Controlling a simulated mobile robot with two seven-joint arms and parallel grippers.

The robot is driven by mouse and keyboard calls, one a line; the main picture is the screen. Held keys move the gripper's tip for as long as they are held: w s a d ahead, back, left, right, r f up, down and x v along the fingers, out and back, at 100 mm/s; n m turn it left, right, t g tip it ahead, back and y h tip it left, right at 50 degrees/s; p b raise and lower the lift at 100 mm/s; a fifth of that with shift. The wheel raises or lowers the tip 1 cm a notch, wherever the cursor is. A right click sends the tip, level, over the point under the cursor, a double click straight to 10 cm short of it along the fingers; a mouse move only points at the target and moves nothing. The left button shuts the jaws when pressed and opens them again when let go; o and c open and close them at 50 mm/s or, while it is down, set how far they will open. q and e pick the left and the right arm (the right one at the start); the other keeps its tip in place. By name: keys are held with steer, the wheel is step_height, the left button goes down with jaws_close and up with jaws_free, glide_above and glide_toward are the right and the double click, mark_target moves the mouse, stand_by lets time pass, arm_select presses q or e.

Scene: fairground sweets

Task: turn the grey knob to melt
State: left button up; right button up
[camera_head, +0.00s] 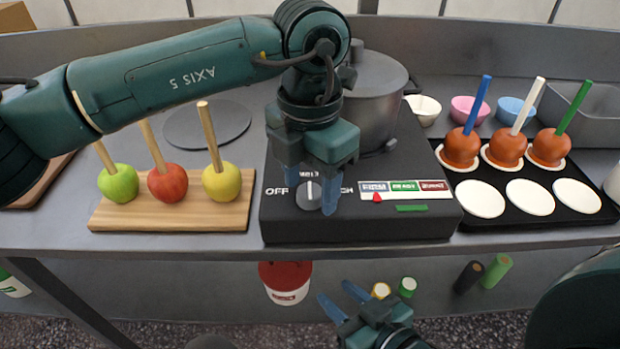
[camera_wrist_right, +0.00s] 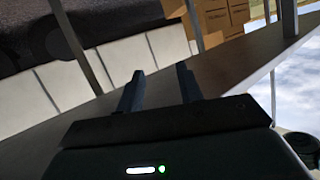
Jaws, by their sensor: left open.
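The grey knob (camera_head: 307,195) sits on the sloped front of a black cooker (camera_head: 375,222), between the labels OFF and HIGH. The label above it is mostly hidden by my gripper. My left gripper (camera_head: 312,196) is open over the knob and points down, with its blue fingers beside it; I cannot tell if they touch it. A pot (camera_head: 385,85) stands on the cooker behind my arm. A coloured scale (camera_head: 405,190) with a small red pointer is right of the knob. My right gripper (camera_head: 343,303) is low in front of the table, open and empty; its fingers show in the right wrist view (camera_wrist_right: 160,90).
A wooden board (camera_head: 170,217) with three apples on sticks stands left of the cooker. A black tray (camera_head: 462,214) with white discs and three coated apples on sticks is to the right. Bowls (camera_head: 470,109) stand behind. A red-and-white bucket (camera_head: 287,282) is below the tabletop.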

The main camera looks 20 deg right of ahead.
mark_target(311, 191)
arm_select(q)
step_height(311, 191, up, 13)
steer(key=p, duration=0.1)
arm_select(e)
steer(key=shift+a+f+g, duration=0.2)
steer(key=shift+f+g, duration=0.1)
steer(key=shift+g, duration=0.1)
steer(key=shift+r, duration=0.1)
